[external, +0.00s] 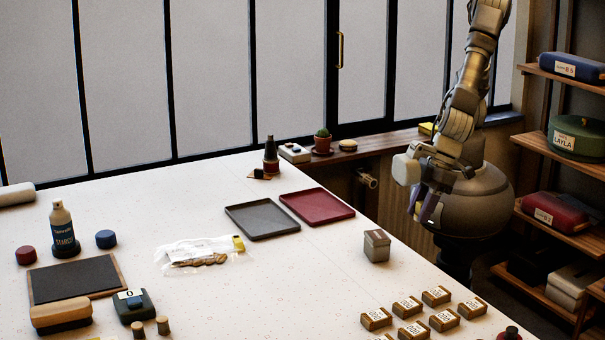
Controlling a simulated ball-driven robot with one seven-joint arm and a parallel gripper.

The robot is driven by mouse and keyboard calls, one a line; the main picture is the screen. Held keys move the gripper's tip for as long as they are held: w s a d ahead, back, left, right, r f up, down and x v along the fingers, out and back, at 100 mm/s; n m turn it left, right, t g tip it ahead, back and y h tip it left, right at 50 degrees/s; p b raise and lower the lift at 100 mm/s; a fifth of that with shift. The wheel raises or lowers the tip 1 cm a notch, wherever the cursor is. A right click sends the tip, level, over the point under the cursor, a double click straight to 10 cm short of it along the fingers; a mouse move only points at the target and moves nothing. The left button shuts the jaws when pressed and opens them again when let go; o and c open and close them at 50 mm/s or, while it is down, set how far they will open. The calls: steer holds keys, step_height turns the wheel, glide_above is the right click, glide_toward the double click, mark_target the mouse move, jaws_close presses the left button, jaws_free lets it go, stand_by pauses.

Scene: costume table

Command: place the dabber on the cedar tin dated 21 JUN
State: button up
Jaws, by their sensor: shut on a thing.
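My gripper (428,208) hangs beside the right edge of the table, in front of my round body. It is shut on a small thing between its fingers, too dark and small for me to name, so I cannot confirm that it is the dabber. Several wood-brown tins with white labels, such as this tin (436,296), stand in rows at the table's front right, below and apart from my gripper. Their labels are too small to read, so I cannot tell which is dated 21 JUN.
A grey lidded box (376,246) stands near the right table edge, between my gripper and the tins. A grey tray (262,219) and a red tray (317,206) lie behind. A bottle (62,225) stands left.

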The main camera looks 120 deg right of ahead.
steer(key=s+d+r+p, duration=0.1)
steer(key=s+d+r, duration=0.25)
steer(key=d, duration=0.45)
glide_above(372, 237)
steer(key=s, duration=0.2)
steer(key=shift+d+f+n+b, duration=0.15)
steer(key=shift+f+n+b, duration=0.15)
steer(key=shift+f+b, duration=0.25)
steer(key=shift+w+f, duration=0.25)
steer(key=shift+f, duration=0.1)
steer(key=shift+f+b, duration=0.5)
steer(key=shift+f, duration=0.95)
steer(key=shift+f, duration=0.1)
steer(key=o, duration=1)
